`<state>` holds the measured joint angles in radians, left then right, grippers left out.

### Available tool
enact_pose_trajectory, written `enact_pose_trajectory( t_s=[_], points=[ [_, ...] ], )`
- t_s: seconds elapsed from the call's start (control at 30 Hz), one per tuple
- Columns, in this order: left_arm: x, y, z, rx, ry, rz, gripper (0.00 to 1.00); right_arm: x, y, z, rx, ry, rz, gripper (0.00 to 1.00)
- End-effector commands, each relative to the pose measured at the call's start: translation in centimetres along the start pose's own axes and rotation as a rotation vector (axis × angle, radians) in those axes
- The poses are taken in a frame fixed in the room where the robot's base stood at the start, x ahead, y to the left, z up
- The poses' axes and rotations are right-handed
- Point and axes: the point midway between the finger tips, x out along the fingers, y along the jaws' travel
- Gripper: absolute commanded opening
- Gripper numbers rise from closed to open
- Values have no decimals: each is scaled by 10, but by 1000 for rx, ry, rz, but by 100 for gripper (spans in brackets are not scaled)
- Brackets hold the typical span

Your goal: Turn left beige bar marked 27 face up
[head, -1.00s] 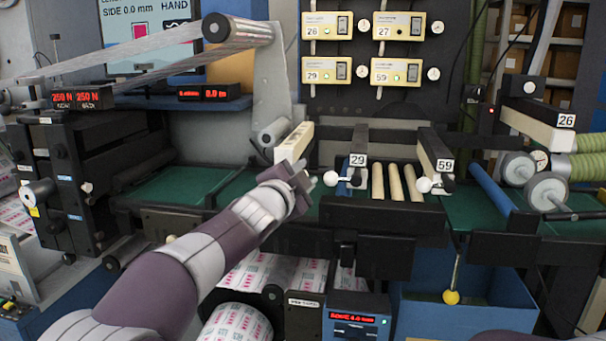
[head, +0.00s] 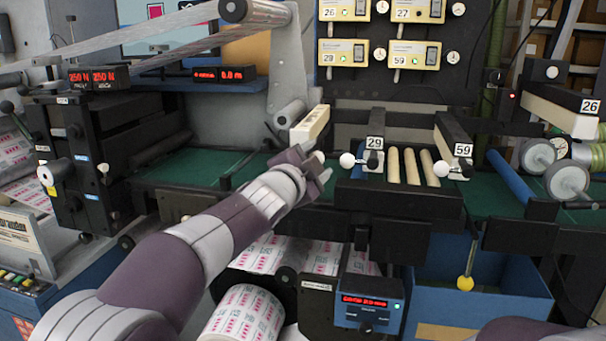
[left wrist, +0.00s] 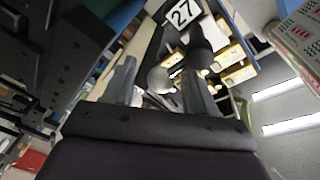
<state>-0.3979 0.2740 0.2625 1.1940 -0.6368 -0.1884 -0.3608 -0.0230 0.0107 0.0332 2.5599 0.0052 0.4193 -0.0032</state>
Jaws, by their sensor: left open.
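The left beige bar (head: 311,124) stands just beyond my left gripper in the head view. Its white label 27 shows in the left wrist view (left wrist: 183,12), at the near end of the bar. A white ball knob (left wrist: 160,79) sits between the fingers in the wrist view, with a black cylinder (left wrist: 198,48) beside it under the label. My left gripper (head: 322,168) is open, its fingers on either side of the knob; contact cannot be told. In the head view the gripper hides the knob and the bar's lower end. My right gripper is out of view.
A bar marked 26 (head: 560,110) is at far right. Green table surface (head: 210,172) is clear at left.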

Motion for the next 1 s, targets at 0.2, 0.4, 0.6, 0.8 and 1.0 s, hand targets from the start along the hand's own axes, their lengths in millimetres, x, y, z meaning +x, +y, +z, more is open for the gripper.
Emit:
enact_pose_trajectory(
  t_s=[0.2,0.4,0.6,0.8,1.0],
  points=[
    [-49,3,3,0,-2,-1,56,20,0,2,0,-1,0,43],
    [-94,3,4,-2,-5,2,56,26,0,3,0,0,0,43],
    [-113,3,4,-1,-6,5,56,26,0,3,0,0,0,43],
    [-114,2,4,-2,-6,5,56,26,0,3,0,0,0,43],
    [-116,22,33,-129,-125,51,56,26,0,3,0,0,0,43]
  ],
)
